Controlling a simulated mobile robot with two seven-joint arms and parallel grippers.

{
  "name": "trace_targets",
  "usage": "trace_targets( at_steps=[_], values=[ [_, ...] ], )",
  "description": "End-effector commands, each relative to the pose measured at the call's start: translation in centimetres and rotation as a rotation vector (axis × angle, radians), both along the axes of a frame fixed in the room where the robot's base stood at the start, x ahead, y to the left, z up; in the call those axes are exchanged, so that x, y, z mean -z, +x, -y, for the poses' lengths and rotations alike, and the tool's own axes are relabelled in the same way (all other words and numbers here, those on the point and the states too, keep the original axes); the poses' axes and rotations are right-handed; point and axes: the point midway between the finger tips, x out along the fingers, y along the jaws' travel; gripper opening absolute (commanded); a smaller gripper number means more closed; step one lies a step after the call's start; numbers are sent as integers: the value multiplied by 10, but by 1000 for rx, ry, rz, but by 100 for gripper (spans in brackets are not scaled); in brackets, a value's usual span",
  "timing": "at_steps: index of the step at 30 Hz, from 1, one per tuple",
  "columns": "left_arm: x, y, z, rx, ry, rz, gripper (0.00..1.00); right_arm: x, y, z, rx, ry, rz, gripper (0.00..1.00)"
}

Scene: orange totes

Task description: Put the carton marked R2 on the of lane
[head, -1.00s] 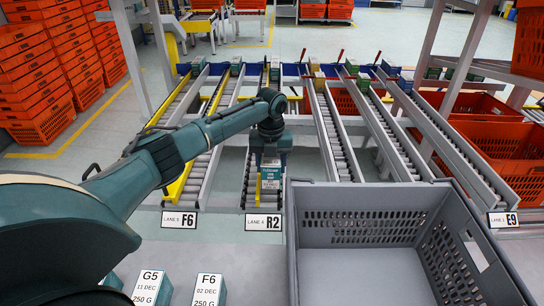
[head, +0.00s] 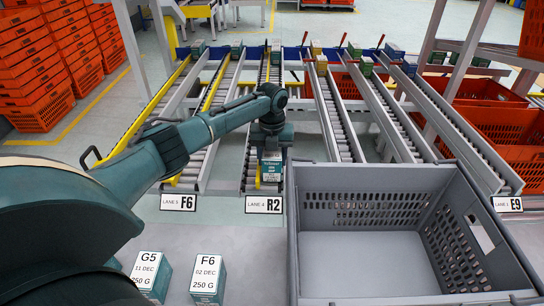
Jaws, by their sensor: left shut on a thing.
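A small teal-and-white carton (head: 271,168) is at the near end of the lane labelled R2 (head: 263,205). My left gripper (head: 271,152) reaches over that lane and is shut on the carton, holding it from above. The marking on the carton is too small to read. I cannot tell whether the carton rests on the rollers or hangs just above them. My right gripper is not in view.
A carton marked G5 (head: 150,277) and one marked F6 (head: 208,280) stand at the front. An empty grey tote (head: 310,173) stands at the right front. Orange totes (head: 500,135) stand behind.

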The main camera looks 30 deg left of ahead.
Motion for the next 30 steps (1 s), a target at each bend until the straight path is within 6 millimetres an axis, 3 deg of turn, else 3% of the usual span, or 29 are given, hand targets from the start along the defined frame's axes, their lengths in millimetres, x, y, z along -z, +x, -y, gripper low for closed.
trace_targets(
  at_steps=[8, 9, 17, 26, 30],
  values=[
    [-1, 0, 0, 0, -1, 2, 20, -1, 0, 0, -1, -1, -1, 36],
    [-1, 0, 0, 0, 0, 1, 53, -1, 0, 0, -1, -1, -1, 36],
    [0, 0, 0, 0, 0, 1, 74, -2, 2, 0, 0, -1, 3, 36],
    [0, 0, 0, 0, 0, -1, 75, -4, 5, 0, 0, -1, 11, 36],
    [-16, 1, 0, 1, -1, 4, 75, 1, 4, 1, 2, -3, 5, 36]
  ],
)
